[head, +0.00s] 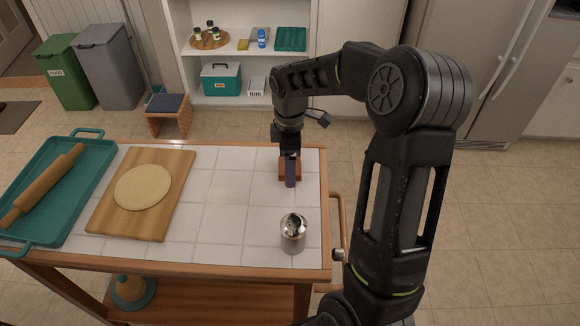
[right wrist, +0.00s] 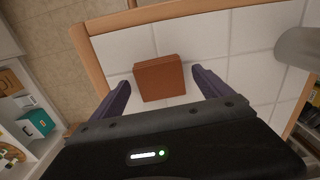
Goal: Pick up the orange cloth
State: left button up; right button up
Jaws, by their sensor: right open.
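The orange cloth (right wrist: 158,78) is a folded, brownish-orange square lying on the white tiled top near its far right corner. In the head view the cloth (head: 284,166) is partly hidden by my right gripper (head: 290,182). In the right wrist view the two purple fingers of my right gripper (right wrist: 160,92) are spread, with the cloth between and just beyond them. I cannot tell how high the fingertips are above the tiles. The gripper holds nothing. My left gripper is in neither view.
A metal canister (head: 293,233) stands on the tiles nearer to me. A wooden board (head: 170,204) with flat dough and a teal tray (head: 82,190) with a rolling pin lie at the left. A wooden rail (head: 338,220) runs along the cart's right side. Tiles between board and canister are clear.

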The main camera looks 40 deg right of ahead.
jog(key=shift+c, duration=0.2)
dwell(0.3)
jog(key=c, duration=1.4)
notch_tip(320, 180, up, 10)
jog(key=shift+b, duration=0.45)
